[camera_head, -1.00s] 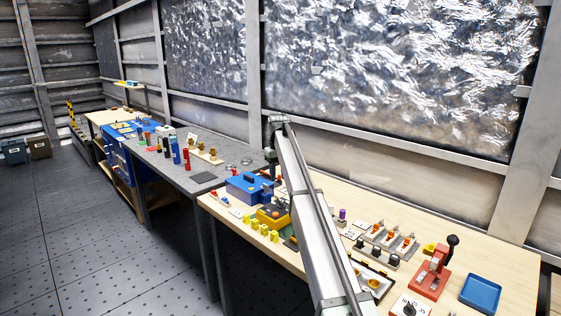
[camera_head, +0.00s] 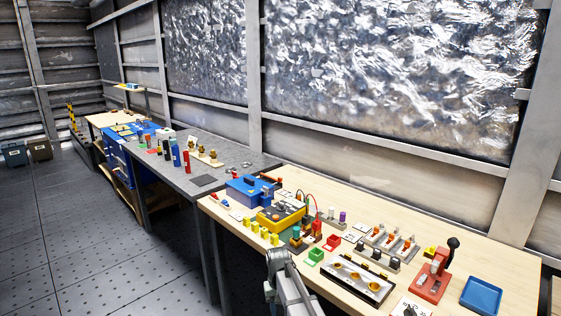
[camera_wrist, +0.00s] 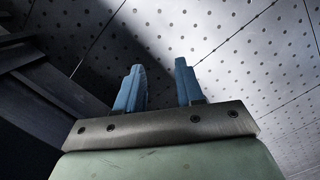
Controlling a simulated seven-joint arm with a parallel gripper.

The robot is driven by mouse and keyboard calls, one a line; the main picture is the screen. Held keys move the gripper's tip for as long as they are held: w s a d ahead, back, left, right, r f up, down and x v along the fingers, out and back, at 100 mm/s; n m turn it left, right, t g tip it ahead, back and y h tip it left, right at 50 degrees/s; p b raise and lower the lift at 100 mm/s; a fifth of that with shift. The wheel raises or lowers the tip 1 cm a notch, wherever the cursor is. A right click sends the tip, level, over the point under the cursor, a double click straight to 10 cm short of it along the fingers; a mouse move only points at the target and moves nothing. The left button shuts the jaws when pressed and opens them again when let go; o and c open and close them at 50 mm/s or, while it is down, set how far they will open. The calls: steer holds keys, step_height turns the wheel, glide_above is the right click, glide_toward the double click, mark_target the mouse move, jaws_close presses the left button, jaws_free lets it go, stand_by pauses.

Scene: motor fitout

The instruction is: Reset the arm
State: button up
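In the wrist view my gripper (camera_wrist: 160,88) shows two blue fingers standing apart, with nothing between them. It faces the perforated metal floor (camera_wrist: 225,45). In the head view my arm (camera_head: 287,285) is low at the bottom centre, in front of the near edge of the wooden bench (camera_head: 452,290). The fingertips do not show in the head view.
The bench holds a yellow case (camera_head: 280,217), a blue toolbox (camera_head: 250,189), a tray with round orange parts (camera_head: 357,279), a red press (camera_head: 432,277) and a blue tray (camera_head: 481,294). A grey bench (camera_head: 235,160) stands farther left. Open floor (camera_head: 100,260) lies left of the benches.

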steer(key=s+d+f+g, duration=0.1)
steer(key=s+d+f, duration=0.3)
steer(key=s+f, duration=0.3)
steer(key=s+d+f+m+g, duration=0.1)
steer(key=s+d+f, duration=0.2)
steer(key=s+f, duration=0.3)
steer(key=s+d+f+g, duration=0.1)
steer(key=s+d+f, duration=0.3)
steer(key=s+f, duration=0.3)
steer(key=s+d+f, duration=0.2)
steer(key=s+f, duration=0.1)
steer(key=s, duration=0.5)
steer(key=s+d+f+g, duration=0.1)
steer(key=s+d+f, duration=0.1)
steer(key=s, duration=0.7)
steer(key=s+d+f+m+g, duration=0.1)
steer(key=s+d+f, duration=0.1)
steer(key=s, duration=0.6)
steer(key=shift+s+d+f, duration=0.15)
steer(key=shift+s+f, duration=0.15)
steer(key=shift+f, duration=0.6)
